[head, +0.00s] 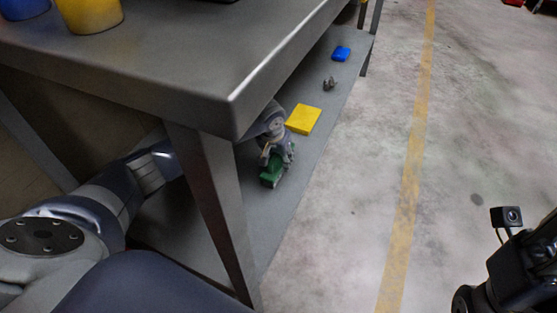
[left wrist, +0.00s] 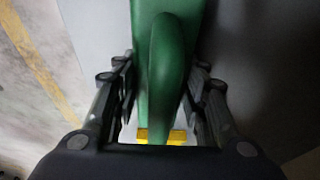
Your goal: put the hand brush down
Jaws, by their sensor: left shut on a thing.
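The green hand brush (head: 271,172) is at the lower shelf (head: 318,112) of the grey table, near its open edge. My left gripper (head: 277,158) reaches under the tabletop and is shut on the brush. In the left wrist view, the brush (left wrist: 165,70) runs lengthwise between the two fingers of the left gripper (left wrist: 162,95), with grey surface behind it. I cannot tell whether the brush touches the shelf. Part of my right arm's black end (head: 520,262), with a small camera, shows at the lower right; its fingertips are out of frame.
On the lower shelf beyond the brush are a yellow block (head: 303,119), a small grey metal part (head: 330,83) and a blue block (head: 341,53). The tabletop (head: 190,55) overhangs my left arm, and a table leg (head: 212,200) stands close by.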

